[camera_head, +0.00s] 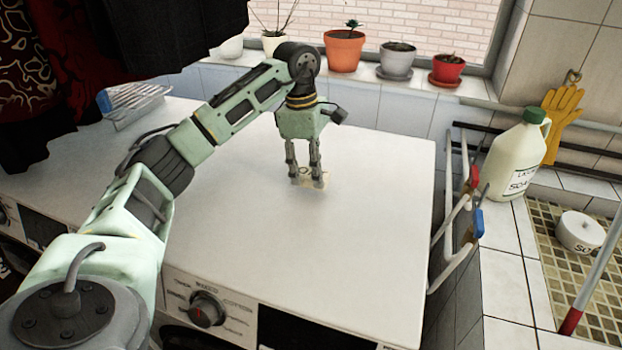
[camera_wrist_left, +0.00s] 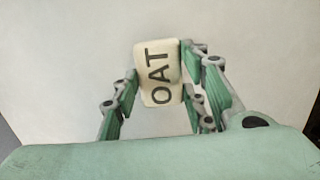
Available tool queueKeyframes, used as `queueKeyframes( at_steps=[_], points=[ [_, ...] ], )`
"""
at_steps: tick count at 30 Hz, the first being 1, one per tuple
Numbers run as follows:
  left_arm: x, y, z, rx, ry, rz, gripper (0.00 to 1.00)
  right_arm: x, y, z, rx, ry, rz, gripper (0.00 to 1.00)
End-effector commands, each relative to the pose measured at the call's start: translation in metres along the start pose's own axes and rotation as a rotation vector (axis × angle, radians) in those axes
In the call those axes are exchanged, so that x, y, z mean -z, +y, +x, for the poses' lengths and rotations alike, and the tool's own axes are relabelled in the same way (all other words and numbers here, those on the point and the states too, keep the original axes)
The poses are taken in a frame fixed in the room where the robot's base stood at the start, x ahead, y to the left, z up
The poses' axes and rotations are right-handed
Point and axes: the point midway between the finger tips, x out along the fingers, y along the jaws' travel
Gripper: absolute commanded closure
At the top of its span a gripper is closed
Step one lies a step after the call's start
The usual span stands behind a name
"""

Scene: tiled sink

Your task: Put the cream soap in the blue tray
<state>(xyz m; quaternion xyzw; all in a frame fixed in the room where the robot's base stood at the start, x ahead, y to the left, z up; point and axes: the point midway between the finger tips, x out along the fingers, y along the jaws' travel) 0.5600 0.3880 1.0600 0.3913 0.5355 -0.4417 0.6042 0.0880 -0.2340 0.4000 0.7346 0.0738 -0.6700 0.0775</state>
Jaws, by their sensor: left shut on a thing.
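The cream soap (camera_wrist_left: 159,72), a rounded block marked "OAT", is between the fingers of my left gripper (camera_wrist_left: 161,92) in the left wrist view. In the head view my left gripper (camera_head: 306,172) points down over the white machine top, with the fingers closed on the soap (camera_head: 312,182). The soap is at or just above the white surface; I cannot tell if it touches. A small blue piece (camera_head: 104,101) shows at the left end of a wire rack at the back left; I cannot tell whether it is the blue tray. My right gripper is out of view.
The white machine top (camera_head: 370,240) is mostly clear. The wire rack (camera_head: 136,100) stands at the back left near dark hanging cloth (camera_head: 170,35). Potted plants (camera_head: 345,52) line the sill. A white jug (camera_head: 513,160) and a round white block (camera_head: 580,232) are at right.

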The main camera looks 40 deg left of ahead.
Motion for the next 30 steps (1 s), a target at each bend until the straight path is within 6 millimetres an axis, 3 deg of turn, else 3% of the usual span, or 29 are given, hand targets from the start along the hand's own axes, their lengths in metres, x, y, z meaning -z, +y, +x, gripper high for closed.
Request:
queueKeyframes(
  at_steps=[8,15,21,30],
  points=[
    [-0.055,-0.012,-0.033,-0.004,-0.002,0.008,0.95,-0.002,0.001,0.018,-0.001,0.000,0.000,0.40],
    [-0.099,-0.022,-0.056,-0.004,-0.001,0.004,0.95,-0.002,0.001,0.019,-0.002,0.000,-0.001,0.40],
    [-0.118,-0.027,-0.064,-0.001,-0.001,0.003,0.95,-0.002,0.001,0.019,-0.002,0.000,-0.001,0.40],
    [-0.122,-0.028,-0.066,0.000,-0.001,0.001,0.95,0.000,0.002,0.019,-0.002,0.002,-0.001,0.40]
  ],
)
